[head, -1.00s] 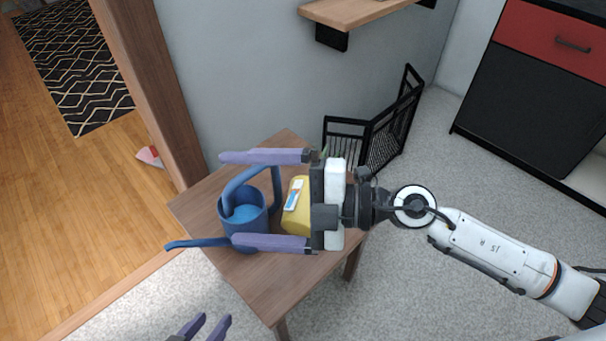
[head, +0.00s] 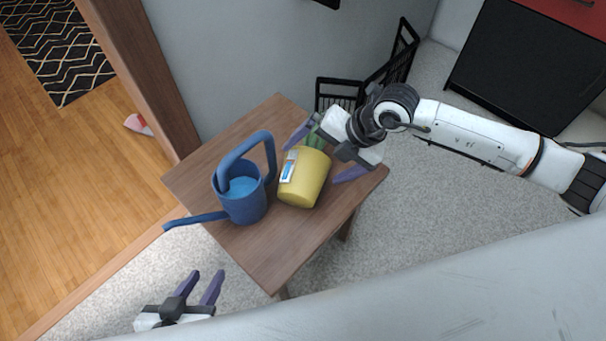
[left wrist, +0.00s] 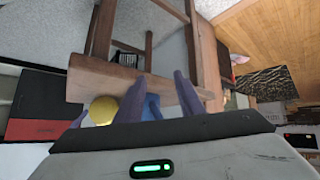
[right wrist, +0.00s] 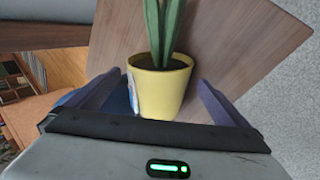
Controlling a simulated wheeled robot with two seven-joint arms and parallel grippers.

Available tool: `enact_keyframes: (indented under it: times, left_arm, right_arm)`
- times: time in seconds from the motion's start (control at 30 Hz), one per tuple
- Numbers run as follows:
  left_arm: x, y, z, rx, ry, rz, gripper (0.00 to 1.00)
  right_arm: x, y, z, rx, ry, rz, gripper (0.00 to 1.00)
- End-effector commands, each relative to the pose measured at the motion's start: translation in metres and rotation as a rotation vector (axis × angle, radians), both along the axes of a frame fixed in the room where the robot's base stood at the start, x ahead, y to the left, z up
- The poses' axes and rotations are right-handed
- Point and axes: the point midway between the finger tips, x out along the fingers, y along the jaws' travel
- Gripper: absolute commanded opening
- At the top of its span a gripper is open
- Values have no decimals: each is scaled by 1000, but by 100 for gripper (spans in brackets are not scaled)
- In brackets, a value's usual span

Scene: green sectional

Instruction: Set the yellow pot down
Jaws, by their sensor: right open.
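My right gripper (head: 312,163) is open at the pot's far side. In the right wrist view the pot (right wrist: 165,92) is between the spread fingers, with a gap on both sides. My left gripper (head: 207,277) is open and empty, low in front of the table.
A blue watering can (head: 242,200) stands on the table just left of the pot, its spout over the table's left edge. The table's front part is bare.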

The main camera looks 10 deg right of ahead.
Motion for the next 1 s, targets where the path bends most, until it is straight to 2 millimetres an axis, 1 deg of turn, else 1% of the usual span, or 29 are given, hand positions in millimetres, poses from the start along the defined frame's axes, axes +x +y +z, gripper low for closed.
enact_keyframes:
  times: [0.03, 0.2, 0.5, 0.67, 0.8, 0.9, 0.93, 0.97, 1.0]
  left_arm:
    - [0, 0, -4, -3, -1, 1, 35]
    - [0, -1, -5, -10, -4, 5, 35]
    - [1, -2, -2, -14, -9, 7, 35]
    - [1, -2, -2, -14, -9, 7, 35]
    - [1, -2, -2, -14, -9, 7, 35]
    - [1, -2, -2, -14, -9, 7, 35]
    - [1, -2, -2, -14, -9, 7, 35]
    - [1, -2, -2, -14, -9, 7, 35]
    - [1, -2, -2, -14, -9, 7, 35]
  right_arm:
    - [2, 6, -10, 0, 2, 2, 100]
    - [8, 16, -27, 0, 1, 1, 100]
    - [10, 17, -30, 0, 1, 1, 100]
    - [9, 17, -29, 0, 1, 1, 73]
    - [9, 17, -30, 0, 1, 1, 49]
    - [9, 17, -30, 0, 1, 1, 34]
    - [11, 19, -26, 6, -5, 1, 34]
    - [11, 19, -26, 6, -5, 1, 27]
    - [11, 19, -26, 6, -5, 1, 27]
